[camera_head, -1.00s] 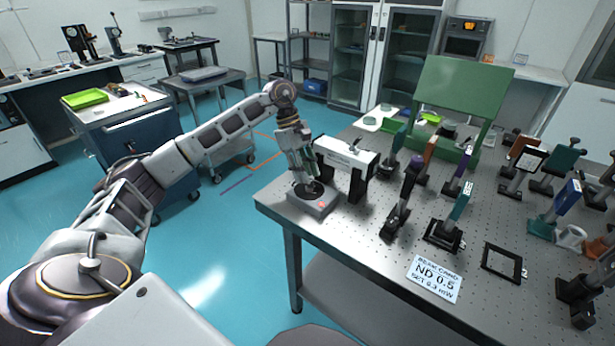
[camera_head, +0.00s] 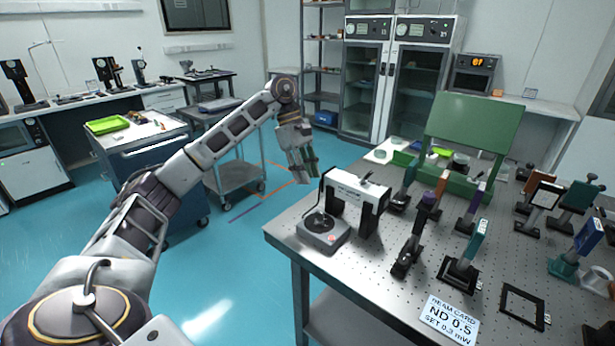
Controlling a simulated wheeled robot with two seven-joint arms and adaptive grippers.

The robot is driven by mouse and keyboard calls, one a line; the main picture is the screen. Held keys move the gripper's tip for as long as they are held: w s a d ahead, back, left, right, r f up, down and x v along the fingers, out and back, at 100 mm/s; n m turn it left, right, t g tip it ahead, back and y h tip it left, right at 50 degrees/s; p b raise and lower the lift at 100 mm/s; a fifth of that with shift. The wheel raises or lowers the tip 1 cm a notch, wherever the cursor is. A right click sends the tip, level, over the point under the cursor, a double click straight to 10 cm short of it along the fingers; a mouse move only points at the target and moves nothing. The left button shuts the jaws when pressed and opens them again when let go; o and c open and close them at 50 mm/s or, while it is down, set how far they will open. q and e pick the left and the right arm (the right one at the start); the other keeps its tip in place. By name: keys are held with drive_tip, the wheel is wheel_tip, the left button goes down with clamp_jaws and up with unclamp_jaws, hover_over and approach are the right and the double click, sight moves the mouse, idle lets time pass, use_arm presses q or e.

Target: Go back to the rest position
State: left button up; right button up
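My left gripper (camera_head: 303,176) hangs from the raised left arm, fingers pointing down, over the floor just off the left edge of the optical table (camera_head: 290,238). It is apart from the grey device with a round black top and red button (camera_head: 323,232), which sits at the table's left corner. I see no object in the gripper. Its fingers are small here and partly side-on, so their opening is unclear. My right gripper is outside the picture.
A white-and-black bridge-shaped unit (camera_head: 354,195) stands behind the grey device. Mounted optics, a green panel (camera_head: 472,130) and a beam card (camera_head: 449,320) occupy the table. A grey cart (camera_head: 238,176) and a blue cabinet with a green tray (camera_head: 107,124) stand behind my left arm. Floor at left is clear.

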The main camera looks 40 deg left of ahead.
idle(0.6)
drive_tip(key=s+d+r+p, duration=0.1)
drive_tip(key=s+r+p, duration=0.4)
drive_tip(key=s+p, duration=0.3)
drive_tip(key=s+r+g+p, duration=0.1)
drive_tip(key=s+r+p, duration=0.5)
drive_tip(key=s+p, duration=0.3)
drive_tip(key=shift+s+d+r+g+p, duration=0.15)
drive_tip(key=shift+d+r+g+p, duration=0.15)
drive_tip(key=shift+p, duration=2.1)
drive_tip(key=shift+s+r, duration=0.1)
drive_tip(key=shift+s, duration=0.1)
